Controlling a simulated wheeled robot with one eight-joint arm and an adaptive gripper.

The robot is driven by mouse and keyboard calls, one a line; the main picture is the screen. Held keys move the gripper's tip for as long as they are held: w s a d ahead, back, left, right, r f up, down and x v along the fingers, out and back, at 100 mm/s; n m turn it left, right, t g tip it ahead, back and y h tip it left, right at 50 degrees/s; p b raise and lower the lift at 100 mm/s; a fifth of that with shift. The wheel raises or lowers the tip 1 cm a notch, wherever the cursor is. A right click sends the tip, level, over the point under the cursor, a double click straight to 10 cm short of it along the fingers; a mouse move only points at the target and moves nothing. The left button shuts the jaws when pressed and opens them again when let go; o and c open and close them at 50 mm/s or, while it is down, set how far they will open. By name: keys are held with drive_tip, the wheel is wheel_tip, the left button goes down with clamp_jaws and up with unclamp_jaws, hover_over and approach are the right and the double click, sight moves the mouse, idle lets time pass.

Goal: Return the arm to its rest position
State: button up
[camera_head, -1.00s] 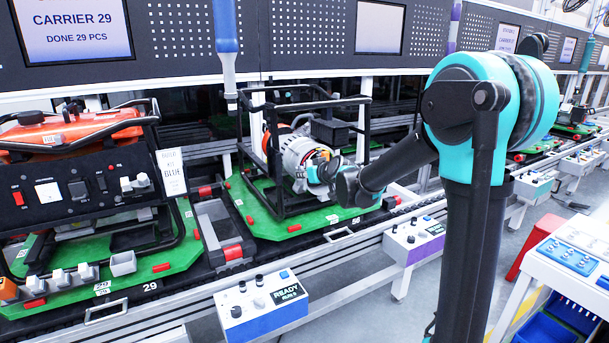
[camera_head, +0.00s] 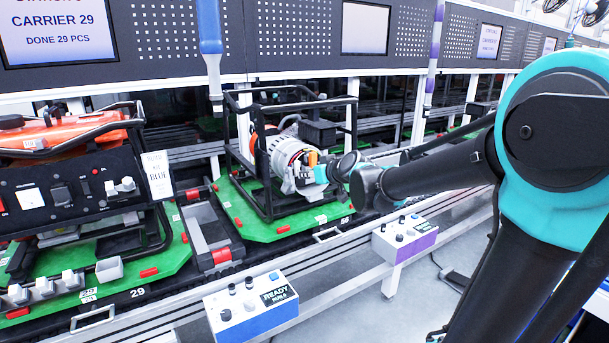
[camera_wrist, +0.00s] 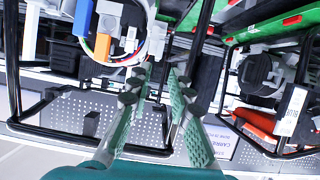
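My arm reaches in from the right in the head view. My gripper (camera_head: 316,172) is at the round metal end of the generator (camera_head: 286,152) inside the black frame on the middle carrier. The head view does not show clearly whether it touches. In the wrist view my gripper (camera_wrist: 160,78) has its two green-and-grey fingers apart, with nothing between them. A connector block with orange (camera_wrist: 102,46) and blue parts and coloured wires is just left of the fingertips.
The black tube frame (camera_head: 268,200) surrounds the generator on a green pallet (camera_head: 248,226). An orange-topped generator (camera_head: 60,135) stands on the left carrier. Control boxes labelled READY (camera_head: 252,304) and with a purple front (camera_head: 404,238) line the conveyor edge. A blue tool (camera_head: 209,30) hangs above.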

drive_tip(key=shift+s+d, duration=0.15)
drive_tip(key=shift+s, duration=0.05)
drive_tip(key=s+d+f+m+g+h, duration=0.3)
drive_tip(key=s+d+f, duration=0.8)
drive_tip(key=s, duration=0.3)
drive_tip(key=s+d+f+m+g+h, duration=0.4)
drive_tip(key=s+d+f, duration=0.7)
drive_tip(key=s+f, duration=0.2)
drive_tip(key=shift+s+d+f+h, duration=0.25)
drive_tip(key=shift+s+f+h, duration=0.05)
drive_tip(key=shift+s, duration=0.1)
drive_tip(key=shift+o, duration=0.3)
